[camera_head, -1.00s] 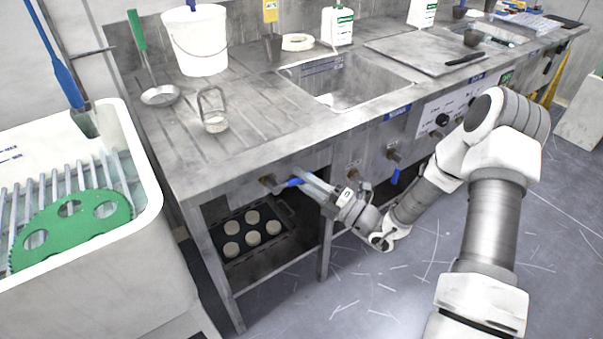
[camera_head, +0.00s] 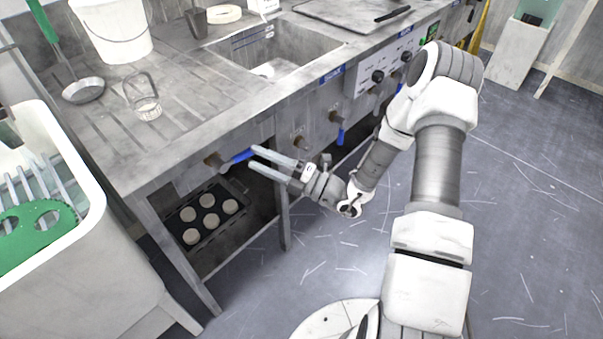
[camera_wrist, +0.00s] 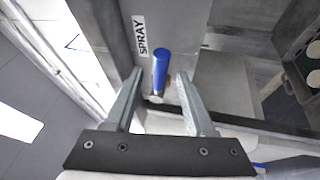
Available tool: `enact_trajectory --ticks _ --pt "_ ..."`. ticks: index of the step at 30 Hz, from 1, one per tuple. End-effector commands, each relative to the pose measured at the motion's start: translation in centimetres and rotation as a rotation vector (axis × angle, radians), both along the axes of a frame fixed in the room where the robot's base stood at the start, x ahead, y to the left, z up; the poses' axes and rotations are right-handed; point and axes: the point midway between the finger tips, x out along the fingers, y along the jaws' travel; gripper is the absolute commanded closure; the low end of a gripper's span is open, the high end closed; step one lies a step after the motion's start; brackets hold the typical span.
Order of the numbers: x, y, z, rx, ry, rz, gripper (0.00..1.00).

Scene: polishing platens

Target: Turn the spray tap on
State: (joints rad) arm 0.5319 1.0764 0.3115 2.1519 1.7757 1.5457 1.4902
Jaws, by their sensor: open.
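The spray tap shows in the head view as a brass body (camera_head: 213,160) on the bench front with a blue lever (camera_head: 240,156) pointing sideways to the right. In the wrist view the blue lever (camera_wrist: 160,72) lies beside the SPRAY label (camera_wrist: 139,36). My gripper (camera_head: 255,159) is open, its two fingers spread at the lever's free end. In the wrist view the lever appears between the fingertips (camera_wrist: 160,80), with gaps on both sides. I cannot tell how far the fingers reach past the lever's end.
Another tap with a blue lever hanging down (camera_head: 340,135) is to the right, with a brass fitting (camera_head: 299,142) between. The bench (camera_head: 170,140) overhangs a dark tray of round pieces (camera_head: 208,217). A white tub (camera_head: 92,240) stands left; the floor at right is clear.

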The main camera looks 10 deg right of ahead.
Motion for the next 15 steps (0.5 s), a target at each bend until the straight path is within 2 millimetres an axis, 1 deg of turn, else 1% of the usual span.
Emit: enact_trajectory --ticks 1,9,15 --pt "-0.6 -1.2 -0.1 0.001 0.003 -0.005 0.45" --pt "-4.3 -6.6 -1.6 0.001 0.002 -0.007 0.45" --pt "-6.3 -9.6 -2.6 0.001 0.002 -0.004 0.45"
